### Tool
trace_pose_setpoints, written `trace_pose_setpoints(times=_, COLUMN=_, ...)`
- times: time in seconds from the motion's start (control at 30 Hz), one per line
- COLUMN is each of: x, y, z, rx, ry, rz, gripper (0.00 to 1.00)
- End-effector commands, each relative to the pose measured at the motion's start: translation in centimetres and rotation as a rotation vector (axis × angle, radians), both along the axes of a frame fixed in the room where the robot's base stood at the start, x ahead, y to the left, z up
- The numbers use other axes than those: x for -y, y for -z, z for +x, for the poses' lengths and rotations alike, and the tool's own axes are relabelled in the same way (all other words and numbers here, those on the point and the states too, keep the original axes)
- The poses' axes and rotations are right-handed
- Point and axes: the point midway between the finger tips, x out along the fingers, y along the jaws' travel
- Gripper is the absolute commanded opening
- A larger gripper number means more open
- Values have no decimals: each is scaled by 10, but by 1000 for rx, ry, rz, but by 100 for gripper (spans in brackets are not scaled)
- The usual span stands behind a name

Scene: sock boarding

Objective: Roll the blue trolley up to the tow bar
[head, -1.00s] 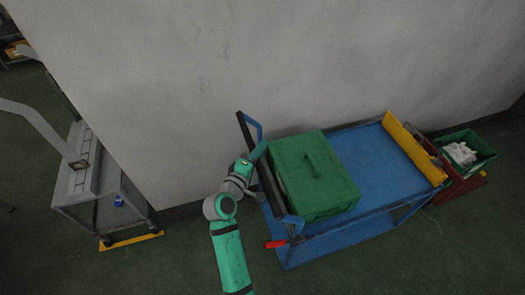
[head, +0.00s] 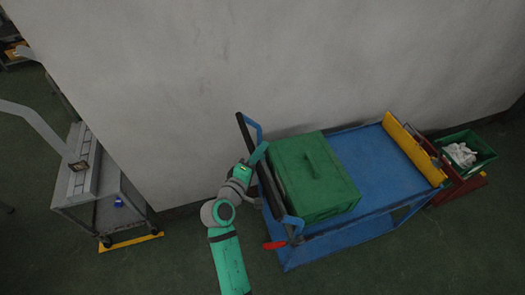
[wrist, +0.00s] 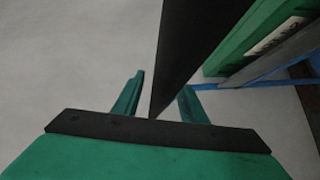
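The blue trolley (head: 368,160) stands along the wall with a green lidded box (head: 318,185) on its left half. A yellow board (head: 414,149) crosses its right end. Its push handle (head: 262,165), with a dark bar, rises at the left end. My gripper (head: 258,154) is at this handle, its fingers mostly hidden in the head view. In the wrist view the dark handle bar (wrist: 195,45) runs between the two spread fingers (wrist: 160,100), with a gap beside the left finger. A red frame (head: 455,185) stands close beyond the yellow board; I cannot make out the tow bar.
The wall (head: 260,60) runs close behind the trolley. A green bin (head: 482,150) with white contents stands by the red frame. A grey cart (head: 70,200) stands at the left beside a yellow floor strip (head: 130,242). The floor in front of the trolley is clear.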

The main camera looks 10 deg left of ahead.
Motion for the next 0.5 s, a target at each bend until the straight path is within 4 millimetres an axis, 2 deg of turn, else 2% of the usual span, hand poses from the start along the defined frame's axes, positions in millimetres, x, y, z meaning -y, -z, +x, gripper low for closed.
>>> trace_pose_setpoints(times=0.3, x=-21, y=-9, z=-56, rx=1, ry=-2, rz=0, gripper=38)
trace_pose_setpoints(times=0.5, x=-28, y=-12, z=-76, rx=2, ry=0, rz=-1, gripper=38)
